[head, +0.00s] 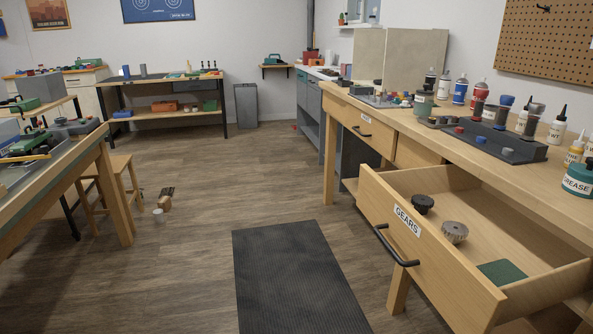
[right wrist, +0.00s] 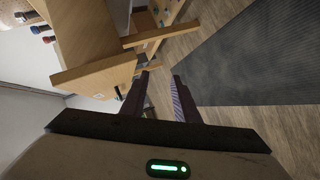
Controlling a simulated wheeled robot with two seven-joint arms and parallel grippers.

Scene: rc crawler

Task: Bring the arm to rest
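My right gripper (right wrist: 160,78) shows in the right wrist view. Its two dark fingers are apart with a gap between them, and I see nothing held there. The wooden bench and drawer parts (right wrist: 97,76) show beyond it, at the upper left; I cannot tell how far the fingers are from them. Neither of my arms shows in the head view. My left gripper is in no view.
The drawer labelled GEARS (head: 405,220) stands open at right, with a dark gear (head: 423,203), a grey gear (head: 454,232) and a green pad (head: 501,272) inside. Bottles crowd the bench (head: 410,125) above. A black mat (head: 295,280) lies on clear floor.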

